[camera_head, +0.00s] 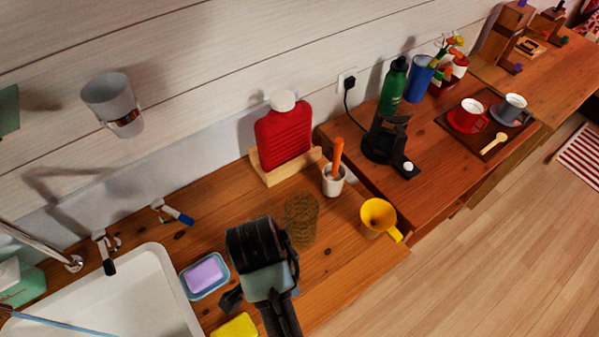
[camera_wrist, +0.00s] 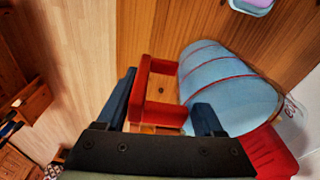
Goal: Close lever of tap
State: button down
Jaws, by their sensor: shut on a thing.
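The tap is at the left in the head view, with a metal spout (camera_head: 40,246) over the white sink (camera_head: 60,290). A dark-handled lever (camera_head: 106,254) stands near the spout, and a blue-tipped lever (camera_head: 176,214) is mounted to its right. My gripper (camera_wrist: 165,105) is shut on the red handle (camera_wrist: 158,92) of a blue-grey cup with red bands (camera_wrist: 230,85), seen in the wrist view. In the head view my arm's end is above the counter, right of the soap dish and apart from both levers. The fingertips are hidden there.
A wall-mounted cup (camera_head: 110,98) is above the levers.

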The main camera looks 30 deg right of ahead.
jog(key=shift+a+f, duration=0.1)
jog(key=shift+f, duration=4.25)
jog(key=shift+f, duration=0.15)
jog(key=shift+c, duration=1.6)
grip_release()
jog(key=shift+s+f, duration=0.1)
jog(key=o, duration=0.3)
